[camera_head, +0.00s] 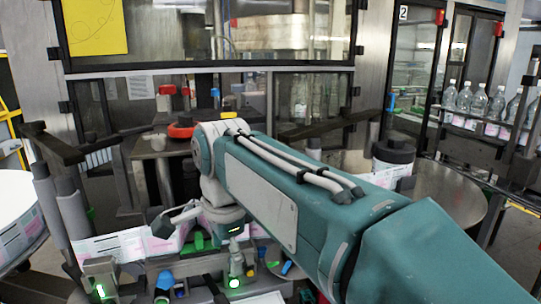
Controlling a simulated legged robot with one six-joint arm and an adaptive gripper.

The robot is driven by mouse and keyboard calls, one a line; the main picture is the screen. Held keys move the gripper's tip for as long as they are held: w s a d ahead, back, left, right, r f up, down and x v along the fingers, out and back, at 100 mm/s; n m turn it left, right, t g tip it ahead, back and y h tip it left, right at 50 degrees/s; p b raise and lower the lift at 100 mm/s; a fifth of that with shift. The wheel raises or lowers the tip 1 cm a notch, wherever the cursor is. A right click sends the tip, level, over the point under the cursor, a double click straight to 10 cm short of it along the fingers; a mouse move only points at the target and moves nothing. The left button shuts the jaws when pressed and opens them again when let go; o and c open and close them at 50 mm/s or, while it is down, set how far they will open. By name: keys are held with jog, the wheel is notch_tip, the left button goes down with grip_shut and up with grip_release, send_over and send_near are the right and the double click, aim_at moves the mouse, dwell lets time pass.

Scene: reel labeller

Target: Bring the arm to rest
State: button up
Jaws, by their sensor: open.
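My teal arm (285,190) reaches from the lower right up to the middle of the head view, then bends down at its grey joint. My gripper (172,219) is at the left of the teal wrist, low over the labeller's front. It is small and partly hidden, but its grey fingers look apart, with nothing seen between them. A label web (122,246) with printed white and pink labels runs behind and below it. I cannot tell whether the gripper touches the web.
A large label reel (18,215) stands at the left edge. Clamps and lit sensors (234,282) crowd the space below the wrist. A red handwheel (181,130) is behind the arm. A round metal table (447,196) and several bottles (480,103) are at the right.

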jog(key=s+d+f+n+t, duration=0.1)
jog(key=s+d+f+n, duration=0.2)
jog(key=d, duration=0.4)
jog(key=s+d+f+n+t, duration=0.2)
jog(key=s+d+f+n, duration=0.2)
jog(key=d, duration=0.4)
jog(key=s+d+f+n+t, duration=0.1)
jog(key=s+d+f+n, duration=0.3)
jog(key=s+d, duration=0.2)
jog(key=shift+d+f+h, duration=0.3)
jog(key=shift+d+h, duration=0.1)
jog(key=shift+d, duration=0.5)
jog(key=shift+c, duration=0.3)
